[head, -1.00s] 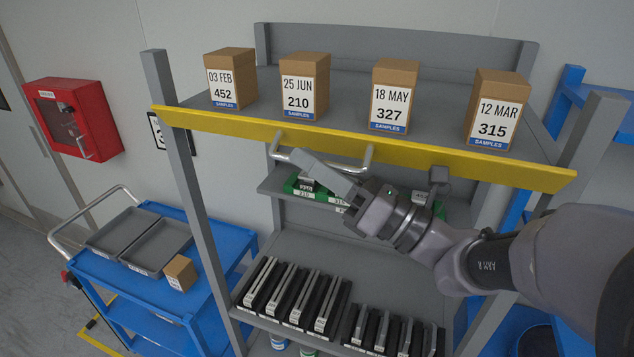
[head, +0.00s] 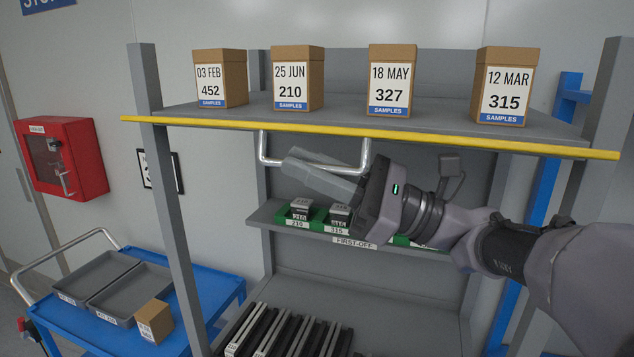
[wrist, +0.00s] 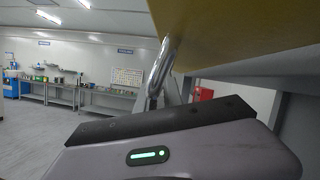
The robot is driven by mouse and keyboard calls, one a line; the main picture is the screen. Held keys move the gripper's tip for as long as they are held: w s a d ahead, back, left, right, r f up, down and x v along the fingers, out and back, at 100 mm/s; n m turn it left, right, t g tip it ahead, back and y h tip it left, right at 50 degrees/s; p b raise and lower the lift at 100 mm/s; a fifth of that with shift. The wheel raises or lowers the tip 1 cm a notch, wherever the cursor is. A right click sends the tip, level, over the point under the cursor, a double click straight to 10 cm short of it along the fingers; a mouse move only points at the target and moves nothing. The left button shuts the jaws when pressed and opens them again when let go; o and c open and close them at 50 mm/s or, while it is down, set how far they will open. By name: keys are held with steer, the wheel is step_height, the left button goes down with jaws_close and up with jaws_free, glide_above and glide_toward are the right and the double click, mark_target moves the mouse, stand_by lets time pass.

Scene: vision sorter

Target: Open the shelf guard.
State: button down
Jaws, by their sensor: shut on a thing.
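The shelf guard (head: 380,138) is a long yellow bar along the front edge of the top shelf. It shows as a thin strip in the head view; its broad yellow face (wrist: 245,35) fills the top right of the wrist view. A silver U-shaped handle (head: 263,148) hangs below it and also shows in the wrist view (wrist: 162,65). My gripper (head: 300,168) is shut on the handle's lower bar, just under the guard. The fingers partly hide the bar.
Several sample boxes (head: 391,80) stand on the top shelf behind the guard. Below, green bins (head: 317,222) sit on a middle shelf. A blue cart (head: 200,300) stands at left, and a red cabinet (head: 62,158) is on the wall.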

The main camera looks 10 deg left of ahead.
steer(key=shift+w+f+n+b, duration=0.1)
steer(key=shift+f+n+b, duration=0.05)
steer(key=shift+n+b, duration=0.3)
steer(key=c, duration=1.5)
jaws_free()
steer(key=v, duration=0.7)
steer(key=shift+d+b, duration=0.3)
steer(key=shift+b, duration=0.1)
steer(key=shift+f, duration=0.1)
